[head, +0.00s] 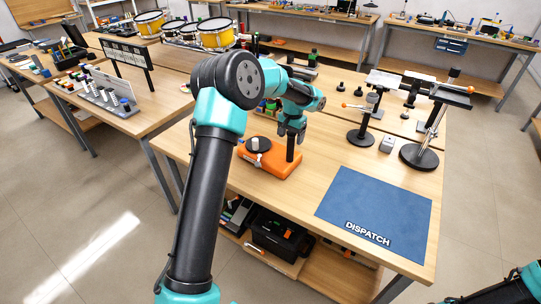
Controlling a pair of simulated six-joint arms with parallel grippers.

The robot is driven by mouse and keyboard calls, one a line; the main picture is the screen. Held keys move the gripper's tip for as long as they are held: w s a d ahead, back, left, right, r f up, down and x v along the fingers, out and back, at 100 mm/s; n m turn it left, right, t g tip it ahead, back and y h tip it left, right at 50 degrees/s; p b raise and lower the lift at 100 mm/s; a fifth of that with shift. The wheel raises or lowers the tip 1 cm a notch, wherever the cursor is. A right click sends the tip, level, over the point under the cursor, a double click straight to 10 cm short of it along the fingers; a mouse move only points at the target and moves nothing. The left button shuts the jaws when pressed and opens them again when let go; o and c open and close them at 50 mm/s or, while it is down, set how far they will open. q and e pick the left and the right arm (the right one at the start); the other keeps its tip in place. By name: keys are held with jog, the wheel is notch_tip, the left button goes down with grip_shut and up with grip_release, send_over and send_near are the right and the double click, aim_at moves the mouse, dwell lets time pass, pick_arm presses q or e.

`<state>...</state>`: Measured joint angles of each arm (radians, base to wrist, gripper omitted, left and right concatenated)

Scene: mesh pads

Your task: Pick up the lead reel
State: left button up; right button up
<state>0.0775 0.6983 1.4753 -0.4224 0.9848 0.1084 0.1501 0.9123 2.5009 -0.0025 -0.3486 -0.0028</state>
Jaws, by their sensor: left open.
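On the near bench, an orange block-shaped piece (270,168) carries a dark round disc (258,145) with a pale knob and a black upright post (291,149). Which part of it is the lead reel I cannot tell for sure. My left gripper (291,136) points down right above the black post, its jaws open; whether the fingers touch the post is too small to tell. Part of my right arm shows in the bottom right corner, its gripper out of view.
A blue DISPATCH mat (375,207) lies bare at the bench's front right. Stands with round black bases (419,156) and a small grey block (387,144) stand behind it. Colourful small items are partly hidden behind my left arm. A black bin (278,232) sits on the shelf below.

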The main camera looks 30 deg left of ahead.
pick_arm(q)
jog(key=shift+f, duration=0.45)
grip_shut()
dwell(0.6)
jog(key=shift+r, duration=0.1)
